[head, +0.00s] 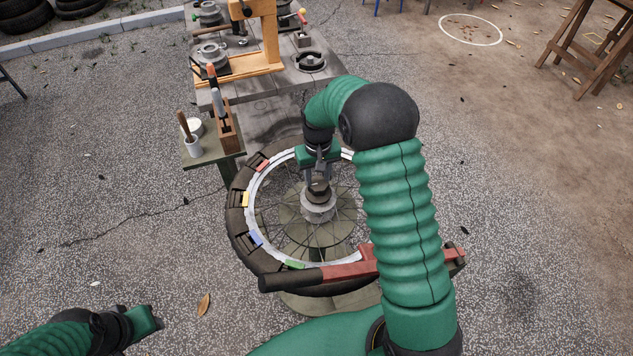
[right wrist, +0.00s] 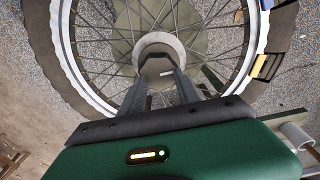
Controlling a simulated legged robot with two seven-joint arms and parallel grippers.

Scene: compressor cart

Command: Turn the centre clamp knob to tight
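The centre clamp knob (head: 318,190) is a dark knob on top of the pale round hub (head: 318,208) of a spoked wheel (head: 250,183). My right gripper (head: 318,176) points down over it from above. In the right wrist view its two grey fingers (right wrist: 159,78) stand apart, with their tips at the pale hub (right wrist: 160,42). The knob is mostly hidden there, and I cannot tell whether the fingers touch it. My left gripper (head: 148,322) is at the lower left, away from the wheel; its finger opening does not show clearly.
Coloured blocks in dark holders line the wheel's left rim. A red bar with a black grip (head: 290,279) crosses its front. A small side table (head: 205,158) holds a cup and brush. A workbench (head: 262,108) with a wooden frame stands behind.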

